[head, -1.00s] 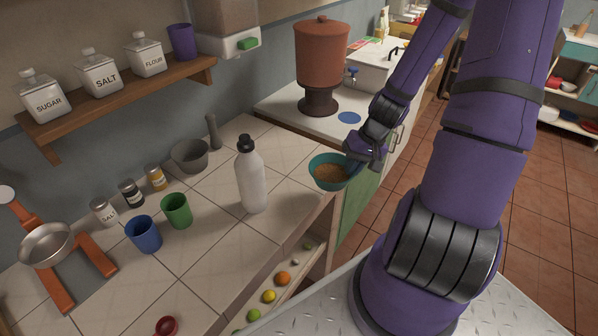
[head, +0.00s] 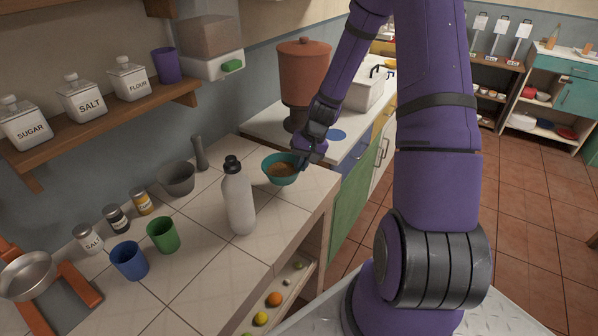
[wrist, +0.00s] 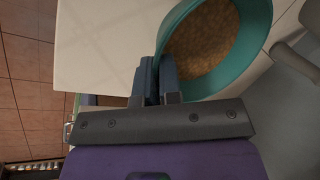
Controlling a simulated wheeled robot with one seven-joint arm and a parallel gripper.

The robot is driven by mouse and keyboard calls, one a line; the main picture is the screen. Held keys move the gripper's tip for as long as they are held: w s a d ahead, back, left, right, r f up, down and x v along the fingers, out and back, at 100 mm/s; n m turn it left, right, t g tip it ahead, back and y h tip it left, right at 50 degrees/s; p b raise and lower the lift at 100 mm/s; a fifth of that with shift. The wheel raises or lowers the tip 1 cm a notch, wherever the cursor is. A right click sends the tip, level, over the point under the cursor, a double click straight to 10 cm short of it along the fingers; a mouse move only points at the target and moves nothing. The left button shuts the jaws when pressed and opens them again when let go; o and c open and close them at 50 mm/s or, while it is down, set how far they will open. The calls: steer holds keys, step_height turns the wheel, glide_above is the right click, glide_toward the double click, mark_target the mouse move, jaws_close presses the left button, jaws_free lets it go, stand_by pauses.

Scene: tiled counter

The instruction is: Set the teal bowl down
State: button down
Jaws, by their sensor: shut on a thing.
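The teal bowl (head: 281,181) is near the right end of the tiled counter (head: 215,262) in the head view, behind and to the right of the white bottle. It holds a brown, grainy filling. In the wrist view the bowl (wrist: 262,48) fills the upper right, and its near wall meets the fingers. My gripper (head: 303,162) is shut on the bowl's right rim; it shows in the wrist view too (wrist: 160,75). The bowl looks about level. I cannot tell whether its base touches the tiles.
A white bottle (head: 239,200) stands left of the bowl. A grey mortar (head: 178,179), a green cup (head: 163,235) and a blue cup (head: 129,261) stand further left. A brown dispenser (head: 304,75) stands behind. Bare tiles lie right of the bowl, up to the counter edge.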

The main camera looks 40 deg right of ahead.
mark_target(282, 171)
steer(key=shift+w+a, duration=0.1)
steer(key=shift+w, duration=0.25)
steer(key=shift+w+f, duration=0.1)
steer(key=shift+f, duration=1.7)
steer(key=shift+f, duration=0.1)
steer(key=c, duration=1.3)
jaws_free()
